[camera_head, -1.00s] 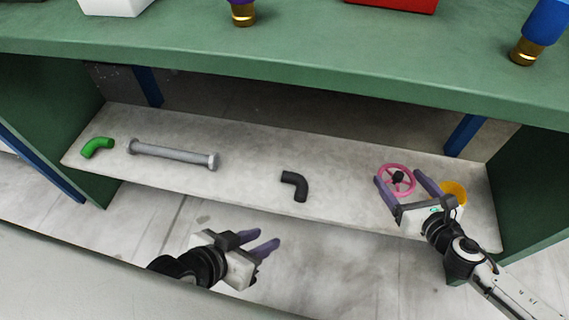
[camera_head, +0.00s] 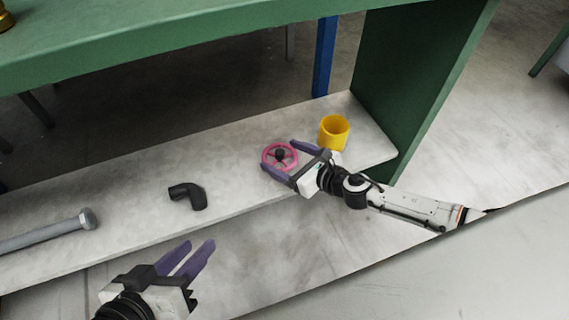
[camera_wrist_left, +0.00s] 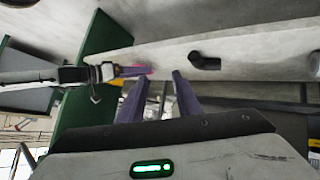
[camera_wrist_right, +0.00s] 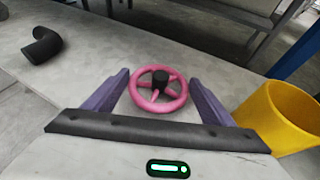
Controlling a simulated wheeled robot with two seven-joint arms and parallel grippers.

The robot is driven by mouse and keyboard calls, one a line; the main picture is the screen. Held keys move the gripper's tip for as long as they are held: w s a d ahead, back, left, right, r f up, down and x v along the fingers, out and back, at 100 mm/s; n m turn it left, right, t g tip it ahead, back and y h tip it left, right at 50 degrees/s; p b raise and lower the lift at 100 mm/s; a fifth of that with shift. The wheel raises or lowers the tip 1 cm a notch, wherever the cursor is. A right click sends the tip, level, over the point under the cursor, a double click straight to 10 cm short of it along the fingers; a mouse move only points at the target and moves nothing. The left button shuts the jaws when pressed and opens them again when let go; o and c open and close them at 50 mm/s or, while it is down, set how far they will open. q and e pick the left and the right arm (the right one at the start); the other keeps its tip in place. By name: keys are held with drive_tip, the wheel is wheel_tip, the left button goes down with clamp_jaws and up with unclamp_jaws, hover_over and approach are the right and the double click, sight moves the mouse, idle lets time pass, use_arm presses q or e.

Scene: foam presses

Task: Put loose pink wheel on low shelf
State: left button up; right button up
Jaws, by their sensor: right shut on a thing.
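The pink wheel (camera_head: 272,153), with spokes and a black hub, is at the right part of the pale low shelf (camera_head: 235,160). My right gripper (camera_head: 279,154) is shut on it, one purple finger on each side. The right wrist view shows the wheel (camera_wrist_right: 158,91) between the fingertips, flat and level with the shelf surface. I cannot tell whether it touches the shelf. My left gripper (camera_head: 200,244) is open and empty, in front of the shelf's front edge. In the left wrist view its fingers (camera_wrist_left: 162,80) stand apart.
A yellow cup (camera_head: 333,133) stands on the shelf close beside my right gripper. A black elbow pipe (camera_head: 188,196) and a grey bar (camera_head: 45,232) lie further left. A green side panel (camera_head: 410,85) closes the right end; the green top (camera_head: 150,40) overhangs.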

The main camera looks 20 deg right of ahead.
drive_tip(key=shift+f, duration=0.75)
drive_tip(key=shift+r, duration=0.15)
use_arm(q)
drive_tip(key=shift+w+d+r+h, duration=0.1)
drive_tip(key=shift+d+r+h, duration=0.2)
drive_tip(key=shift+r, duration=0.2)
use_arm(e)
drive_tip(key=o, duration=1.2)
drive_tip(key=shift+f, duration=0.2)
drive_tip(key=shift+r, duration=0.2)
use_arm(q)
drive_tip(key=shift+a+f+g+y+p, duration=0.3)
drive_tip(key=shift+a+f+y+p, duration=0.25)
drive_tip(key=shift+f+p, duration=0.45)
use_arm(e)
drive_tip(key=shift+v, duration=6)
